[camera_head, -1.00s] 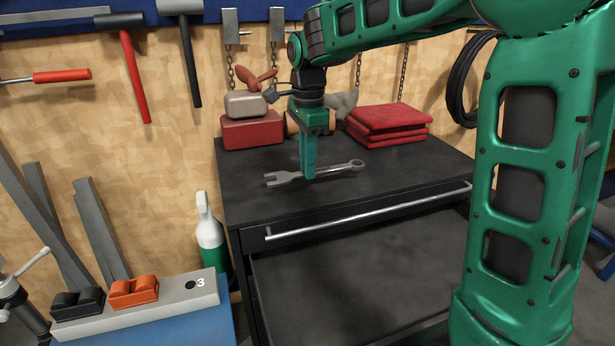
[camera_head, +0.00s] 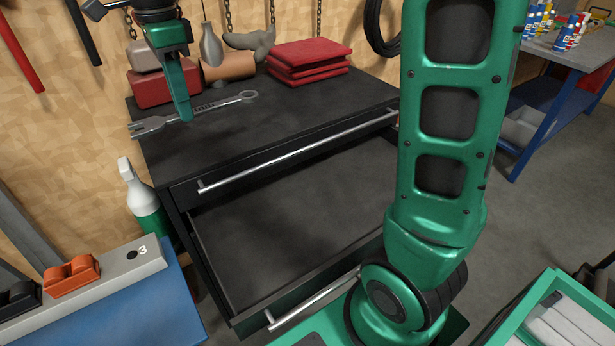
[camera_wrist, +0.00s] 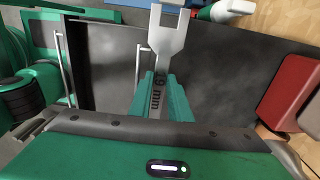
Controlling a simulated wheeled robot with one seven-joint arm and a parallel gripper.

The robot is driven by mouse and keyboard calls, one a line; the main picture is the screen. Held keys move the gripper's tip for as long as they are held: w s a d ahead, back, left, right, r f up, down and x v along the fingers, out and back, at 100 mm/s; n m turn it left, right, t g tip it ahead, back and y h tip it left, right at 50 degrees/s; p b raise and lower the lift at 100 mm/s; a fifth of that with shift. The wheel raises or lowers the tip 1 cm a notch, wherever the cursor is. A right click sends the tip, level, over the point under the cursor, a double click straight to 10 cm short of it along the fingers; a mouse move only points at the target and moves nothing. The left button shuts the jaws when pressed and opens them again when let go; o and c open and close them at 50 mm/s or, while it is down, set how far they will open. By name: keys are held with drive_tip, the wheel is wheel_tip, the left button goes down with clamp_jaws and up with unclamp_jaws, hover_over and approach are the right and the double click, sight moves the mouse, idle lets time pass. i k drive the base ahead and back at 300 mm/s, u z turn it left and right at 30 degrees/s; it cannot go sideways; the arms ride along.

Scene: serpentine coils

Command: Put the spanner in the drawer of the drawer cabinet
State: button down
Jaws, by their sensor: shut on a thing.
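The spanner (camera_head: 212,106) is grey, with an open jaw at its left end and a ring at its right end. My gripper (camera_head: 187,118) points down and is shut on its shaft. It appears held just above the black top of the drawer cabinet (camera_head: 300,112), its jaw near the left edge. In the wrist view, the spanner (camera_wrist: 168,35) runs between my fingers, with "9 mm" marked on the shaft. The drawer (camera_head: 290,215) below the cabinet top is pulled open, and its visible floor is bare. It also shows in the wrist view (camera_wrist: 105,65).
A red box (camera_head: 165,88), a brown cylinder (camera_head: 230,68) and folded red cloths (camera_head: 308,60) occupy the back of the top. A spray bottle (camera_head: 140,195) stands left of the cabinet. A green crate (camera_head: 560,315) is at lower right.

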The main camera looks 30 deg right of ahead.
sight(340, 209)
drive_tip(key=z, duration=0.05)
drive_tip(key=k, duration=1)
drive_tip(key=z, duration=1.45)
drive_tip(key=i, duration=0.85)
drive_tip(key=u, duration=1.5)
